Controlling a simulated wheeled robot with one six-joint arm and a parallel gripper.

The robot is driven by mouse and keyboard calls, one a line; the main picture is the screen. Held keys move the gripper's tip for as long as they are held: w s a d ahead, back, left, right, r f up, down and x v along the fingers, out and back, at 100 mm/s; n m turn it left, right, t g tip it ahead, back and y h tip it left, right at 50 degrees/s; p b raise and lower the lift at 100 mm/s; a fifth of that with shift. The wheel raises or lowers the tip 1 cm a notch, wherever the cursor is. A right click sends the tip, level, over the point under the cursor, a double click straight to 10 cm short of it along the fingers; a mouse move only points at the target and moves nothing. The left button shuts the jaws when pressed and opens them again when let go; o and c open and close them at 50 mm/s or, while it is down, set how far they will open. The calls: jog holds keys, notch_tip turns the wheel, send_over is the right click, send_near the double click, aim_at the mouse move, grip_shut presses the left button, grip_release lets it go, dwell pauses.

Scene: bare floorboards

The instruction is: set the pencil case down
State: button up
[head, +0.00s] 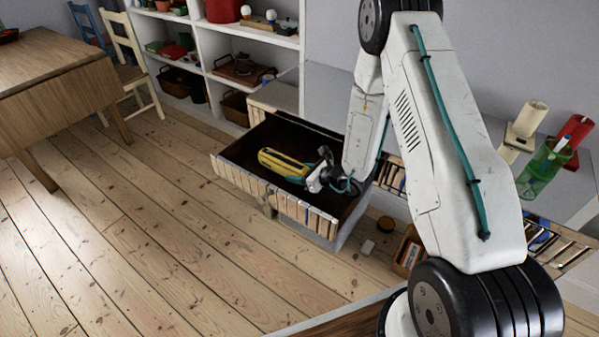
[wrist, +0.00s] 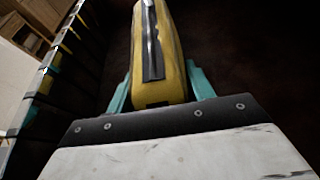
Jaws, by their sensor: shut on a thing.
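The pencil case (head: 283,163) is yellow with a dark zip strip along it. It shows in the wrist view (wrist: 172,58) between the two teal fingers of my gripper (wrist: 158,88). My gripper (head: 318,178) is shut on its near end. In the head view the case is over the open drawer (head: 232,172), within its walls. The drawer has a dark inside and a front of pale slats. I cannot tell whether the case touches the drawer bottom.
Open shelves (head: 205,45) with pots and baskets stand behind the drawer. A wooden table (head: 45,65) and a cream chair (head: 130,60) are at the left. The floorboards in front of the drawer are mostly clear.

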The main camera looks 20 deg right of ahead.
jog(key=shift+f, duration=0.4)
jog(key=o, duration=1.1)
jog(key=shift+c, duration=0.2)
